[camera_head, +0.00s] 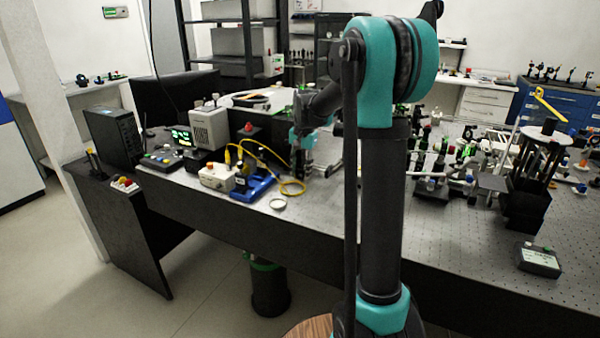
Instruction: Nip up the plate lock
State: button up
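I cannot pick out the plate lock with certainty. A round pale plate (545,134) with a dark knob (549,125) on it stands on dark posts at the right of the bench; whether this knob is the lock is unclear. My gripper (301,175) points down over the left-middle of the bench, far to the left of that plate and close to a yellow cable (292,187). Its fingers are small and dark, and I cannot tell whether they are open or shut or hold anything. My arm hides part of the bench middle.
The perforated bench (460,240) has free room at its front right. A blue device (252,187) and a white box (216,177) stand left of my gripper, and a white ring (278,204) lies in front. Optical mounts (432,185) crowd the right. A small dark box (538,259) sits near the front edge.

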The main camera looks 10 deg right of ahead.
jog(key=shift+f, duration=0.2)
grip_shut()
